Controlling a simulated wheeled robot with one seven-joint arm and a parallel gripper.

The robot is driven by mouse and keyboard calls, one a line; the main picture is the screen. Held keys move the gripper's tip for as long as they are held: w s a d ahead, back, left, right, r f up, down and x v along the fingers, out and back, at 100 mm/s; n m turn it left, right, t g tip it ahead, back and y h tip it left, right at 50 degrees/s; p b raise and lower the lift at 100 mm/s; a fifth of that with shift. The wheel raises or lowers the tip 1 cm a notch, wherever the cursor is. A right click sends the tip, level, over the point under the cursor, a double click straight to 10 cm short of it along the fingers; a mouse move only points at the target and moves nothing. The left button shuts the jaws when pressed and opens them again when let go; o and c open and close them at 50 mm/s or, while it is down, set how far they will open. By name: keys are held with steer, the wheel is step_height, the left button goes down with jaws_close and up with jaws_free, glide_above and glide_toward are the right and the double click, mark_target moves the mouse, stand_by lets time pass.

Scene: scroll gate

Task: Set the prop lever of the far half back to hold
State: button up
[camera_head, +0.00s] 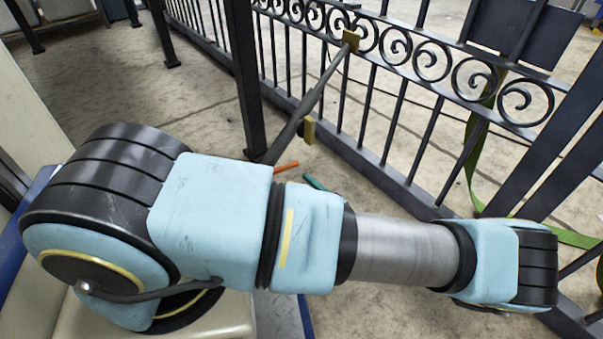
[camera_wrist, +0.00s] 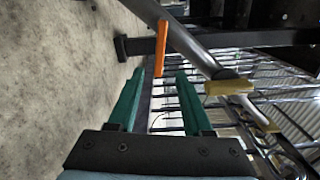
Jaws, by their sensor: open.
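The orange prop lever (camera_head: 286,167) shows low beside the foot of a dark post in the head view. In the wrist view the orange lever (camera_wrist: 161,48) stands upright in the picture, its near end in line with the gap between my fingertips. My gripper (camera_wrist: 159,76) has two green fingers, apart and empty. In the head view one green fingertip (camera_head: 314,183) shows just right of the lever, with a small gap; my arm hides the rest. A sloping prop bar (camera_head: 322,92) runs from a brass bracket on the gate down behind my arm.
The dark scroll gate (camera_head: 400,62) crosses the upper right. A dark post (camera_head: 246,75) stands left of the prop bar. A brass block (camera_head: 309,131) sits beside the bar; a brass piece (camera_wrist: 229,87) shows right of my fingers. A green strap (camera_head: 476,150) hangs at the right. Concrete floor is open at left.

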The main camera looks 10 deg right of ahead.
mark_target(291, 168)
steer(key=b+x, duration=0.1)
steer(key=x, duration=0.2)
steer(key=b+x, duration=0.1)
steer(key=x, duration=0.3)
steer(key=b+x, duration=0.1)
steer(key=x, duration=0.2)
steer(key=shift+w+d+b, duration=0.15)
steer(key=shift+w+b, duration=0.2)
steer(key=shift+w, duration=0.05)
jaws_close()
stand_by(1.0)
